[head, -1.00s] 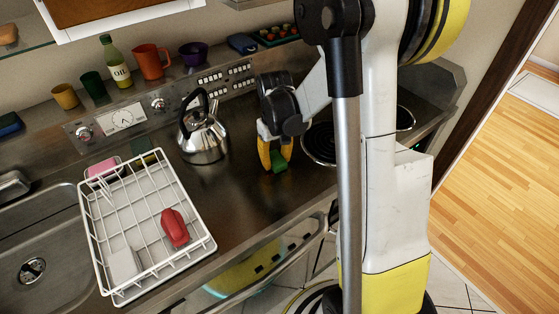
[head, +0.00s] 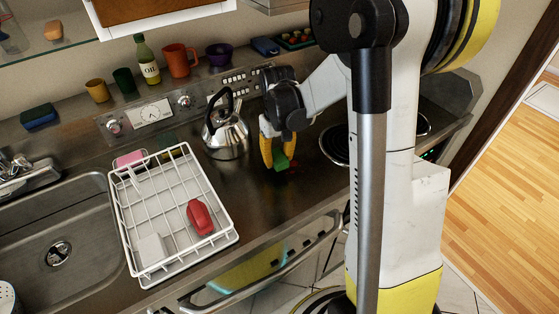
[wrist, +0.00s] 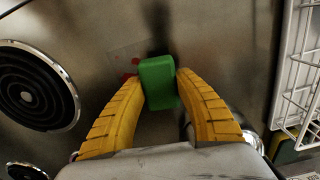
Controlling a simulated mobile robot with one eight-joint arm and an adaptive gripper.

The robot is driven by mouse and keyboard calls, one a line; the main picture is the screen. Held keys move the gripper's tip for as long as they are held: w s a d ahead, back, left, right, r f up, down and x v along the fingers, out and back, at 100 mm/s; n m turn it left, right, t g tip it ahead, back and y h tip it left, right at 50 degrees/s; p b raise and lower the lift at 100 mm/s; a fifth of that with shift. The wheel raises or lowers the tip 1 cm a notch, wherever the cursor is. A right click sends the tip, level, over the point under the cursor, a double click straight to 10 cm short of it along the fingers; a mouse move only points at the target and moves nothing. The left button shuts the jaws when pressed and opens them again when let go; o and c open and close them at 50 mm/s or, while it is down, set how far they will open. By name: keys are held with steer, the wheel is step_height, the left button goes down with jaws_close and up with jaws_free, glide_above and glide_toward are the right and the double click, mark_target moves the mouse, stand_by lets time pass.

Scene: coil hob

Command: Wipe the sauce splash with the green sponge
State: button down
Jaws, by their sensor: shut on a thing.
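The green sponge (head: 281,162) is held between the yellow fingers of my gripper (head: 275,156), low over the steel worktop between the kettle and the coil hob. In the wrist view the sponge (wrist: 158,82) sits between both fingertips (wrist: 162,88). The red sauce splash (wrist: 128,76) shows as small red marks on the worktop just left of the sponge, partly hidden by it. In the head view a faint red patch (head: 293,168) lies just right of the sponge. I cannot tell whether the sponge touches the worktop.
A steel kettle (head: 226,132) stands close left of my gripper. A coil burner (wrist: 28,90) is on the other side. A white dish rack (head: 133,232) with a red item (head: 200,217) stands beside the sink (head: 45,235). Cups and an oil bottle (head: 147,62) line the back ledge.

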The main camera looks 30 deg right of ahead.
steer(key=shift+r+p, duration=1.3)
steer(key=shift+r, duration=0.85)
